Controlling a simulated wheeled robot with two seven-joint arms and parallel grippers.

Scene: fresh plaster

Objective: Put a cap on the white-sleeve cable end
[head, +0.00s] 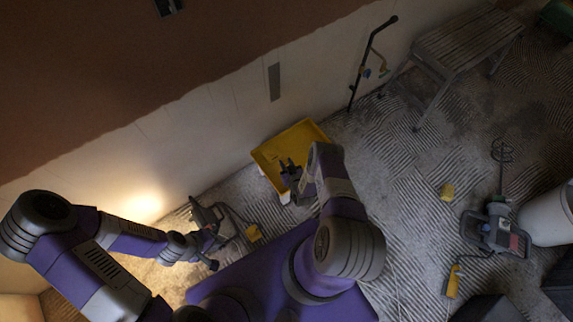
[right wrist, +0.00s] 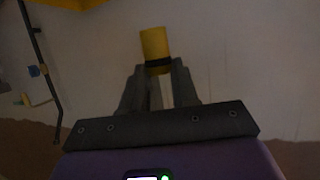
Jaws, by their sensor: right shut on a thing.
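My right gripper (head: 291,172) is over the yellow tray in the head view. In the right wrist view my right gripper (right wrist: 157,82) is shut on a yellow cylinder (right wrist: 155,44) with a black band at the finger end; it looks like a cap. The cylinder sticks out beyond the fingertips. My left gripper (head: 208,246) is low at the left, beside a dark tool on the floor; its fingers are too small and dark to read. I cannot make out a white-sleeve cable end in either view.
A yellow tray (head: 270,163) stands against the wall. A grey plate (head: 274,82) is on the pale wall. A black stand (head: 360,65) leans there, also in the wrist view (right wrist: 38,65). A bench (head: 465,40), a mixer (head: 495,232) and a white bucket (head: 548,215) are at right.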

